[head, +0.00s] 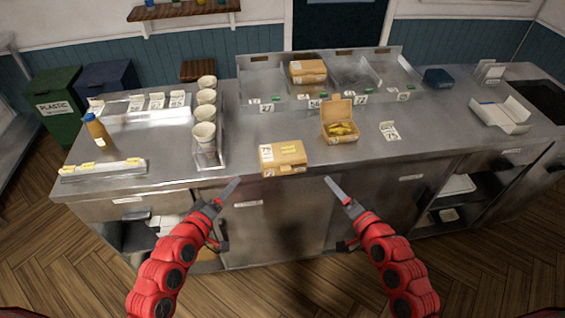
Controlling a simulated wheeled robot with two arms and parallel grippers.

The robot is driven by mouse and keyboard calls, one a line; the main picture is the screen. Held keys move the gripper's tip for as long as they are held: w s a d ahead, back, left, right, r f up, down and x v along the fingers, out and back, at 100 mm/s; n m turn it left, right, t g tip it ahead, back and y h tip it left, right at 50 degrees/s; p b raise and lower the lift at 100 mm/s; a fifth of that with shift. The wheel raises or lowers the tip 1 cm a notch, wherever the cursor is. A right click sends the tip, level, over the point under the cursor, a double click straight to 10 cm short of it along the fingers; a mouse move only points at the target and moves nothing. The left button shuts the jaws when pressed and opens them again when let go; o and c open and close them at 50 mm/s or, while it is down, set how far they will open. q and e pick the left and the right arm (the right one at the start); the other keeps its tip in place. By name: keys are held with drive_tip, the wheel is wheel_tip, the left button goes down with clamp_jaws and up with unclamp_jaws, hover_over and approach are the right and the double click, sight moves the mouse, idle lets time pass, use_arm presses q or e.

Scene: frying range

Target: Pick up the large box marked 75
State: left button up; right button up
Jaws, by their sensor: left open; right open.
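A closed cardboard box (283,158) sits at the front edge of the steel counter, near the middle. Its white label is small but appears to read 75. My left gripper (226,215) is open and empty, in front of the counter, below and left of the box. My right gripper (339,216) is open and empty, in front of the counter, below and right of the box. Neither gripper touches the box. An open box with yellow food (340,121) stands behind it to the right. More closed boxes (307,72) are stacked in the rear steel bay.
The steel counter (250,130) has bare room left of the box. A row of paper cups (204,134) stands in a tray to the left. A sauce bottle (97,131) and a label strip (103,168) are further left. A white open carton (500,115) lies at the right.

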sight(260, 155)
use_arm(q)
drive_tip(key=x, duration=1.7)
drive_tip(key=shift+r, duration=0.1)
use_arm(e)
drive_tip(key=x, duration=1.7)
drive_tip(key=shift+r, duration=0.15)
use_arm(q)
clamp_jaws()
use_arm(e)
clamp_jaws()
use_arm(q)
drive_tip(key=shift+d, duration=0.1)
use_arm(e)
drive_tip(key=shift+a, duration=0.1)
